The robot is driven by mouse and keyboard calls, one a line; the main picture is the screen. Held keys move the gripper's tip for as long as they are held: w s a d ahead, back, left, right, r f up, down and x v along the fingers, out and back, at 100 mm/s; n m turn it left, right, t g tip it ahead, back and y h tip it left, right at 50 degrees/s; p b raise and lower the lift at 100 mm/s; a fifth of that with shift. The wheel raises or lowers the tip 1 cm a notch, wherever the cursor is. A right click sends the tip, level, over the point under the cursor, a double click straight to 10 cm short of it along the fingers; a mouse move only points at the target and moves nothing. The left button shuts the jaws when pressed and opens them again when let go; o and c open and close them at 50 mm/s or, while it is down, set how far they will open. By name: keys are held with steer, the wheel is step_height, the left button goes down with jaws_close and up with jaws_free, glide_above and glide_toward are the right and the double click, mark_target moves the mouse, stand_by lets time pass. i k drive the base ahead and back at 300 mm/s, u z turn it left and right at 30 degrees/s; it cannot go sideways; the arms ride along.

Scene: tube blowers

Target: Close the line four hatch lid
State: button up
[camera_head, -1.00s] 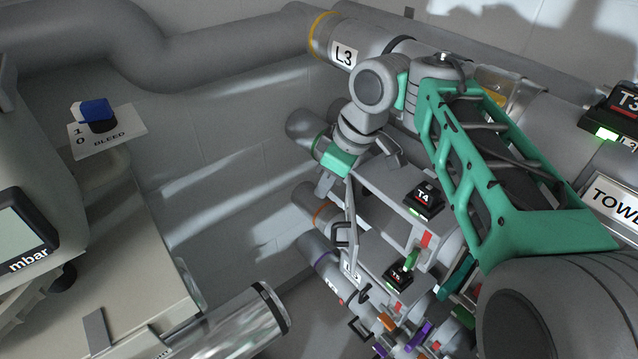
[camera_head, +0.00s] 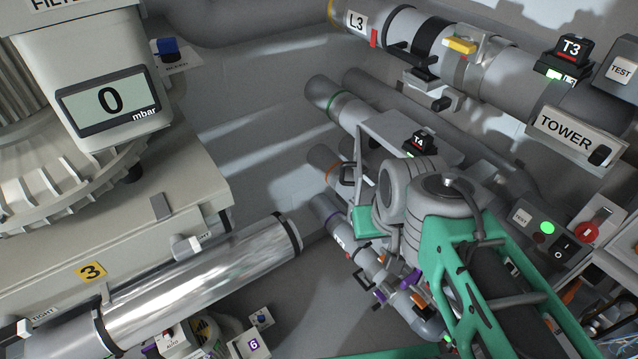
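The green-banded pipe (camera_head: 347,107) runs down to the right in the middle of the view, with the black T4 box (camera_head: 419,143) beside it. A pale flat panel (camera_head: 385,128) stands out over this pipe, with a dark loop handle (camera_head: 347,174) at its lower left. It looks like a raised hatch lid, but I cannot tell its exact angle. My grey and green arm covers the lower right part of this line. My gripper is hidden behind the arm, so its fingers and any contact with the panel cannot be seen.
The L3 pipe (camera_head: 395,22) with a yellow latch (camera_head: 460,45) and the T3 box (camera_head: 568,55) lie above. Orange-banded (camera_head: 328,172) and purple-banded (camera_head: 330,216) pipes lie below. A blower unit (camera_head: 80,240) and shiny tube (camera_head: 200,280) fill the left. The floor between is open.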

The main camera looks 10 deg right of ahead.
mark_target(357, 163)
steer(key=u, duration=1.5)
steer(key=k, duration=0.5)
steer(key=z, duration=1.15)
steer(key=i, duration=1)
